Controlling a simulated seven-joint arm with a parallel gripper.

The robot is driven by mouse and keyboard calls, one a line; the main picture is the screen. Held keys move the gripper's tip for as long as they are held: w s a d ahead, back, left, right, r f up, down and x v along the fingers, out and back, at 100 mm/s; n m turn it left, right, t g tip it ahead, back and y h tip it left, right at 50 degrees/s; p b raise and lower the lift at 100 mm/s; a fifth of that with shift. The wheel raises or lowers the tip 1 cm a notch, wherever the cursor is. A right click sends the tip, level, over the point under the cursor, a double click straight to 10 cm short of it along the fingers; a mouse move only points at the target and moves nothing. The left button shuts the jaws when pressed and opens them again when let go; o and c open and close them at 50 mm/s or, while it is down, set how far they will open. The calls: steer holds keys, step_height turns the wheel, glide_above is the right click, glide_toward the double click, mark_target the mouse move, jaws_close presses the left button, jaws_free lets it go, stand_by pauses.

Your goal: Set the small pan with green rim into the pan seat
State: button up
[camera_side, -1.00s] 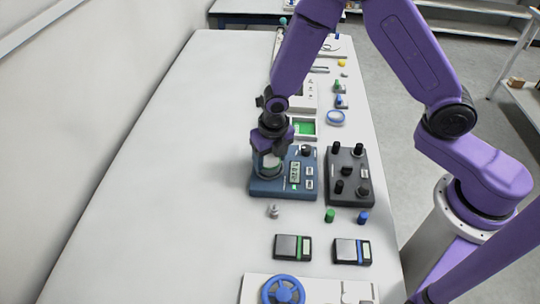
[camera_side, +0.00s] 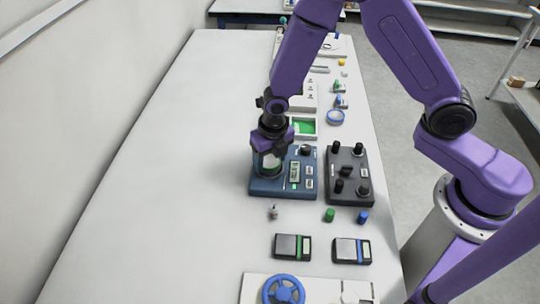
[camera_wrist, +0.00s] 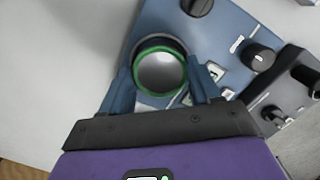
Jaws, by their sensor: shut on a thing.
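The small pan with green rim (camera_wrist: 160,72) is round, with a grey metal inside, in the wrist view. My gripper (camera_wrist: 163,82) is shut on it, with one blue finger at each side. In the side view my gripper (camera_side: 269,153) points down over the left part of the blue weighing unit (camera_side: 283,187), and the pan is mostly hidden there. A dark round seat (camera_wrist: 172,42) on the blue unit shows just behind the pan's rim in the wrist view. I cannot tell whether the pan touches it.
A dark control box (camera_side: 348,174) with several black knobs stands right of the blue unit. A small metal weight (camera_side: 273,212), a green knob (camera_side: 329,215) and a blue knob (camera_side: 363,217) stand in front. Two small scales (camera_side: 292,247) lie nearer. The table's left side is clear.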

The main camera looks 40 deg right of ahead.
steer(key=shift+f, duration=0.3)
steer(key=o, duration=1.2)
steer(key=shift+c, duration=0.2)
steer(key=shift+r, duration=0.1)
step_height(320, 180, up, 16)
steer(key=s, duration=0.2)
steer(key=s+d+r+m, duration=0.1)
steer(key=s+d+m, duration=0.3)
steer(key=s+m, duration=0.3)
steer(key=s+d+r+m, duration=0.1)
steer(key=s+d+m, duration=0.3)
steer(key=s+m, duration=0.3)
steer(key=s+d+r+m+g, duration=0.1)
steer(key=s+d+m, duration=0.3)
steer(key=s+m, duration=0.3)
steer(key=s, duration=0.2)
steer(key=shift+s+d+r+m+y, duration=0.2)
steer(key=shift+s+r+m+y, duration=0.1)
steer(key=shift+r+m, duration=0.1)
